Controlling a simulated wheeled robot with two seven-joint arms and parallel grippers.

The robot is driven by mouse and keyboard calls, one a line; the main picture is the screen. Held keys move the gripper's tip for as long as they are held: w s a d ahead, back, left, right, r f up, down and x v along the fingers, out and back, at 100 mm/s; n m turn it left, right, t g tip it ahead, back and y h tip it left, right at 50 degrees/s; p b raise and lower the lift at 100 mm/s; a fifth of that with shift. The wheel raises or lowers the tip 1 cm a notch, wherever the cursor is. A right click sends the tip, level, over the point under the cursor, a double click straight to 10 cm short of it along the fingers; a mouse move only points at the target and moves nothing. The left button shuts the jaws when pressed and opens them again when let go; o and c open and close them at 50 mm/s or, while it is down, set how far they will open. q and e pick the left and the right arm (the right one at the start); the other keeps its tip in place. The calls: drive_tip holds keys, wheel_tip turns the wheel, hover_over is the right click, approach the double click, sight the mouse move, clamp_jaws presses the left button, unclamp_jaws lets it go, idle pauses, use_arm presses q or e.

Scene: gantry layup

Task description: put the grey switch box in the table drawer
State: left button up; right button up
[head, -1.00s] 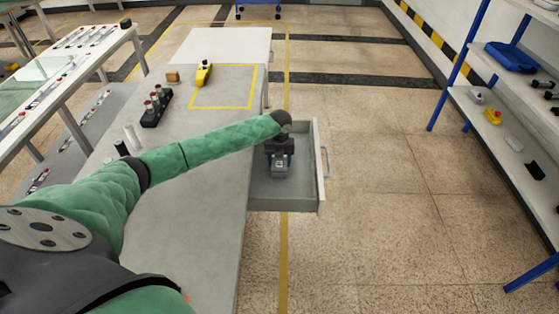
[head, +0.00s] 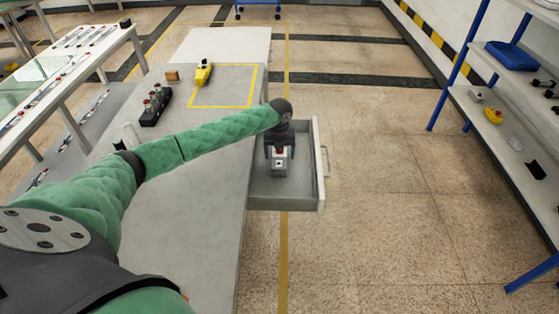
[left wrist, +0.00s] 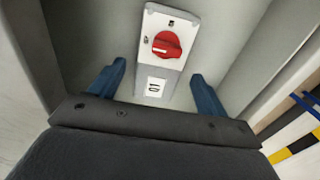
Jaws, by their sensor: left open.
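The grey switch box (head: 279,165), with a red rotary knob and a small label, is in the open table drawer (head: 300,199). In the left wrist view the switch box (left wrist: 173,22) lies between the drawer walls, knob facing the camera. My left gripper (left wrist: 157,85) is open, its two blue fingers apart on either side of the box's near end, with gaps to the box. In the head view my left gripper (head: 280,150) is over the drawer, and the wrist hides part of it. My right gripper is not in view.
The grey table (head: 200,170) carries a black holder with red-topped pieces (head: 154,105), a yellow tool (head: 204,72) and a brown block (head: 172,76). A shelf rack (head: 500,115) stands at right. The floor right of the drawer is clear.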

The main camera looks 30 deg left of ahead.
sight(279, 158)
use_arm(q)
wheel_tip(279, 158, up, 8)
drive_tip(key=b, duration=0.1)
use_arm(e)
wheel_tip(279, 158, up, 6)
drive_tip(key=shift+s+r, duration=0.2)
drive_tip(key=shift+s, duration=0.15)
